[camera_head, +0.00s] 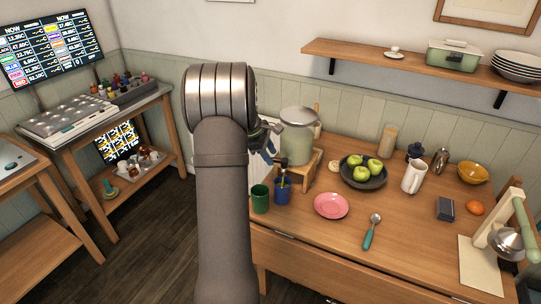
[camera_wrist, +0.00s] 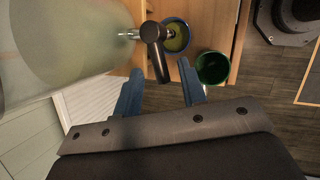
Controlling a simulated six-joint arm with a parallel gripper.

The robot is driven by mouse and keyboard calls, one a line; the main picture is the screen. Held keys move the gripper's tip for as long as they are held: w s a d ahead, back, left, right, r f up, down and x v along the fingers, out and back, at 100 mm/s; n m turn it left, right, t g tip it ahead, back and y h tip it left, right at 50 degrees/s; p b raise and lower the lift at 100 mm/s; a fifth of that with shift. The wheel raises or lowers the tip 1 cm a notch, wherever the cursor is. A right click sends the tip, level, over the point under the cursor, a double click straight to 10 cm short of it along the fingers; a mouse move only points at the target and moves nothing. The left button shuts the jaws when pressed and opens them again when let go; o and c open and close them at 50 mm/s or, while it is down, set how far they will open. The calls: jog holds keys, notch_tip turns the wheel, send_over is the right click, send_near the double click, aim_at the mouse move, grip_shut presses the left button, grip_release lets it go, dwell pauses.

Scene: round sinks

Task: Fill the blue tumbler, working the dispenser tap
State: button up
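The dispenser (camera_head: 298,131) is a pale, cloudy jar on a wooden stand, with a dark tap (camera_head: 281,162) at its front. The blue tumbler (camera_head: 282,192) stands upright below the tap. A thin yellow-green streak shows between the spout and the tumbler's mouth. In the wrist view, yellow-green liquid shows inside the blue tumbler (camera_wrist: 178,34); its exact level is unclear. The tap's dark lever (camera_wrist: 156,50) points toward my gripper (camera_wrist: 160,68). My gripper's blue fingers are apart, one on each side of the lever's end, holding nothing. My arm partly hides the gripper in the head view.
A green tumbler (camera_head: 260,199) stands just left of the blue one, near the table edge. A pink plate (camera_head: 331,206), a spoon (camera_head: 372,232) and a dark bowl of green apples (camera_head: 363,181) lie to the right. A shelf (camera_head: 400,63) hangs above.

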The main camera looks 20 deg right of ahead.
jog(key=shift+d+f, duration=0.2)
jog(key=shift+f, duration=0.2)
jog(key=shift+c, duration=0.5)
grip_shut()
jog(key=shift+w+d+r+m+g, duration=0.1)
jog(key=shift+w+d+m+g, duration=0.2)
jog(key=shift+m, duration=0.45)
jog(key=shift+w+d+m+g, duration=0.1)
jog(key=shift+w+m+g, duration=0.25)
jog(key=shift+m, duration=0.4)
jog(key=shift+s, duration=0.1)
jog(key=shift+o, duration=0.5)
grip_release()
jog(key=shift+a, duration=0.1)
jog(key=v, duration=1.7)
jog(key=shift+r, duration=0.3)
